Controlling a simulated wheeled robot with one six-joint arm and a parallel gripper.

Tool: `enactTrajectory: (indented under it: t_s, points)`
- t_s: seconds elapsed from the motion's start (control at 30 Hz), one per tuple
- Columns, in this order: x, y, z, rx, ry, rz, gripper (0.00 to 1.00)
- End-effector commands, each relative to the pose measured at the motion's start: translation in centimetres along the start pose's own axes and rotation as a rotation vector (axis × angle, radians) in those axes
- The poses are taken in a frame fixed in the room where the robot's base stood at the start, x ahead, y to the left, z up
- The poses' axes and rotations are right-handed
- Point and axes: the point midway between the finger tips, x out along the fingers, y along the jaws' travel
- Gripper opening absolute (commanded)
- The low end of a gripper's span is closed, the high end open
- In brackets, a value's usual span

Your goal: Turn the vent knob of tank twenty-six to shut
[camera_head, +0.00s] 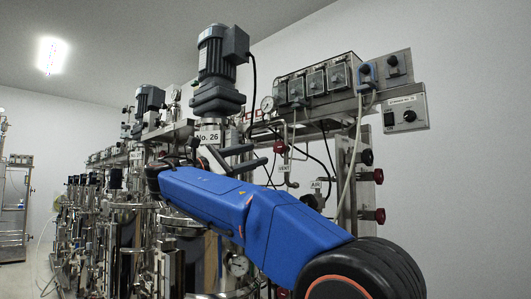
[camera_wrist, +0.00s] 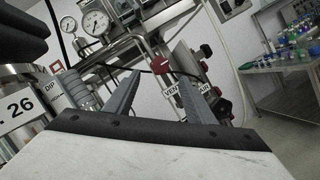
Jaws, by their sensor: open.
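The tank label "No. 26" (camera_head: 207,137) sits below a grey motor, and part of it shows at the left in the wrist view (camera_wrist: 20,112). A red vent knob (camera_head: 280,147) stands on a thin pipe above a "VENT" tag (camera_head: 285,168). The red knob also shows in the wrist view (camera_wrist: 160,64), beyond and roughly between my fingertips. My gripper (camera_head: 260,154) is open and empty, its fingers pointing toward the knob with a small apparent gap. Both fingers show in the wrist view (camera_wrist: 158,80). I cannot tell the knob's turn position.
Other red knobs (camera_head: 378,176) line the frame at the right, and an "AIR" tag (camera_head: 316,184) hangs nearby. Pressure gauges (camera_wrist: 95,22) and hanging cables are close to the fingers. A bench with bottles (camera_wrist: 285,65) stands at the far right in the wrist view.

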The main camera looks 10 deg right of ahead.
Motion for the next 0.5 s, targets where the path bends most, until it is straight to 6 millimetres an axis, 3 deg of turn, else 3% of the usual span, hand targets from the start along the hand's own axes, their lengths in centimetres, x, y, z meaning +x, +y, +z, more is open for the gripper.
enactTrajectory:
  t_s: [0.2, 0.5]
  points:
    - [-2.4, 0.0, 0.1, 0.001, 0.000, 0.001, 0.50]
    - [-3.0, 0.0, 0.1, 0.001, 0.000, 0.000, 0.50]
